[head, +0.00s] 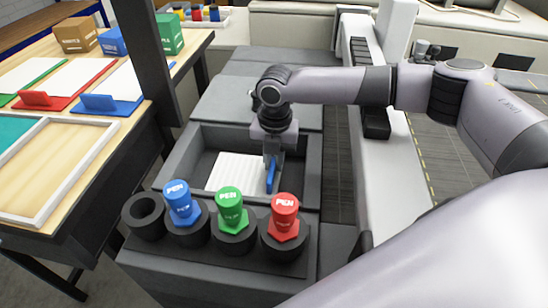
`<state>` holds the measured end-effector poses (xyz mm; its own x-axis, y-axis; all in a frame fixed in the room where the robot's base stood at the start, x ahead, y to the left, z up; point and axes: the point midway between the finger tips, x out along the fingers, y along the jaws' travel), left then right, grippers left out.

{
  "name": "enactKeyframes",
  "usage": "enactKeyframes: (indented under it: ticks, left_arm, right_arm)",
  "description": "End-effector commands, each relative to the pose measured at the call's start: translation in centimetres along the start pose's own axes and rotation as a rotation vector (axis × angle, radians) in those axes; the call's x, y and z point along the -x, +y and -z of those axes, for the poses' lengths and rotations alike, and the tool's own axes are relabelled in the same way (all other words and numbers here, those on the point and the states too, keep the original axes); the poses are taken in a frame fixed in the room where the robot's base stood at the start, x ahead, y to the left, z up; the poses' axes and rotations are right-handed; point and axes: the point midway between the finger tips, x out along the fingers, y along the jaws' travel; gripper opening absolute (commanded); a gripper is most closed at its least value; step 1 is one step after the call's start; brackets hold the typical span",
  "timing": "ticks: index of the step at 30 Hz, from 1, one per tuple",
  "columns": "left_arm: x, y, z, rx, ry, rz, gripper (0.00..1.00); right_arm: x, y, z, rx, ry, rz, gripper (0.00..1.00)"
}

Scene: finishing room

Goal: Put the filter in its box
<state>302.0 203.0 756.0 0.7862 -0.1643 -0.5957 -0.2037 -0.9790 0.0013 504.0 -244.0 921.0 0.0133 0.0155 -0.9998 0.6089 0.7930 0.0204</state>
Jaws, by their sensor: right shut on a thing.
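The filter (233,171) is a white pleated panel lying in the dark grey open box (313,165) in the middle of the head view. A slim blue upright piece (273,176), apparently its handle, is at the panel's right edge. My right gripper (271,158) reaches down into the box and is shut on this blue piece. Whether the panel rests fully on the box floor cannot be told. My left gripper is not in view.
Blue, green and red PEN-marked caps (230,207) stand in black ring holders in front of the box; the leftmost holder (144,215) is empty. A dark post (147,75) rises at left, beside a wooden table (125,160) with trays and small boxes.

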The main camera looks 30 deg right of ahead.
Motion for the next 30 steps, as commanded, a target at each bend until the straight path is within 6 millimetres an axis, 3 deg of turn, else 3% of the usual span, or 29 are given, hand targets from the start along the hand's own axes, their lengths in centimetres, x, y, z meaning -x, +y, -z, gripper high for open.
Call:
enactKeyframes:
  ticks: [8, 9, 11, 23, 30]
  left_arm:
    - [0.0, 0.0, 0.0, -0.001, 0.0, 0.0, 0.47]
    - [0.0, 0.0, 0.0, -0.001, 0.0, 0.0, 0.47]
    - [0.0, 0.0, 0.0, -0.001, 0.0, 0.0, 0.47]
    - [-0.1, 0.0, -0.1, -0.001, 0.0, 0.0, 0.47]
    - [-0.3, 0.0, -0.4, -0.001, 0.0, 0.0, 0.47]
  right_arm:
    - [0.0, 0.1, 0.0, 0.0, -0.001, -0.002, 0.0]
    - [-0.1, 0.0, 0.0, 0.0, -0.001, 0.0, 0.23]
    - [-0.1, 0.0, 0.0, 0.0, -0.001, 0.0, 0.42]
    - [0.5, 0.0, -0.1, 0.0, -0.001, -0.002, 0.42]
    - [5.0, 0.1, -0.1, 0.0, -0.003, -0.004, 0.42]
